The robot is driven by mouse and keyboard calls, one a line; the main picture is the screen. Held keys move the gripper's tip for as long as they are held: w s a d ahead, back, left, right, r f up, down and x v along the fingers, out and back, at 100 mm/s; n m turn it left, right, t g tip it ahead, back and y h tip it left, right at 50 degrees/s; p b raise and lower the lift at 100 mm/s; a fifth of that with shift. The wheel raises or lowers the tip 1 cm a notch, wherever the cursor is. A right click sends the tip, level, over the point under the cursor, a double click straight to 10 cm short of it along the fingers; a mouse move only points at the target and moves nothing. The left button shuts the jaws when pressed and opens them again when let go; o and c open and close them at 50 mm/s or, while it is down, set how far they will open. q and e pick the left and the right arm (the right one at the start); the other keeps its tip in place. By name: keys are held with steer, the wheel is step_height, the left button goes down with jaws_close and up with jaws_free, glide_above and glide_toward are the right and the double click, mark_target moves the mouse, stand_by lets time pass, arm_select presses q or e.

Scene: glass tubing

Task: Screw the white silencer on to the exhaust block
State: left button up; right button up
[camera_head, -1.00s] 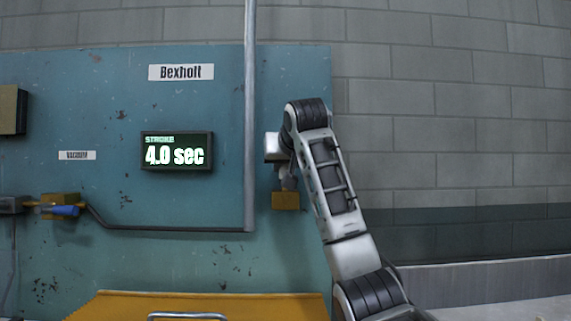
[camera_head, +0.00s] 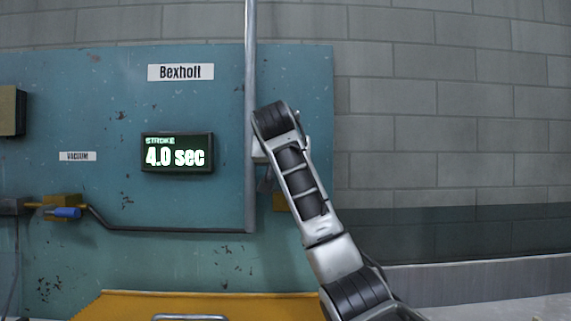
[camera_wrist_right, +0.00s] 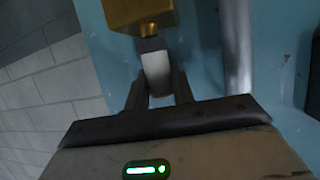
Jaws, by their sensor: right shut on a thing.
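The brass-coloured exhaust block (camera_head: 281,202) is on the blue panel, partly hidden behind my right arm in the head view. It also shows at the top of the right wrist view (camera_wrist_right: 140,14). My right gripper (camera_wrist_right: 158,82) is shut on the white silencer (camera_wrist_right: 157,66), with one finger on each side. A short grey piece (camera_wrist_right: 151,44) lies between the silencer and the block, in line with both. I cannot tell how far any thread is engaged. In the head view the right gripper (camera_head: 265,180) is mostly hidden behind the wrist. My left gripper is not in view.
A grey vertical pipe (camera_head: 250,120) runs close beside my right wrist and bends left along the panel. A lit display (camera_head: 177,151) reads 4.0 sec. A blue-handled valve (camera_head: 66,212) is at the left. A yellow cover (camera_head: 130,304) juts out below.

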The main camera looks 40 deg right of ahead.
steer(key=shift+d+r, duration=0.1)
steer(key=o, duration=1)
steer(key=shift+s, duration=0.1)
steer(key=shift+c, duration=0.2)
steer(key=shift+f+n+t+y+b, duration=0.2)
steer(key=shift+n+t+y+b, duration=0.3)
steer(key=shift+n+t+y, duration=0.8)
steer(key=shift+n+y, duration=0.1)
steer(key=shift+n, duration=0.2)
steer(key=shift+d+r+n+t+y, duration=0.15)
steer(key=shift+n+t+y, duration=0.35)
steer(key=shift+n+y, duration=0.4)
steer(key=shift+s+r+n+t+y+p, duration=0.2)
steer(key=shift+n+t+y+p, duration=0.15)
steer(key=shift+n+y, duration=0.6)
steer(key=shift+a+y, duration=0.25)
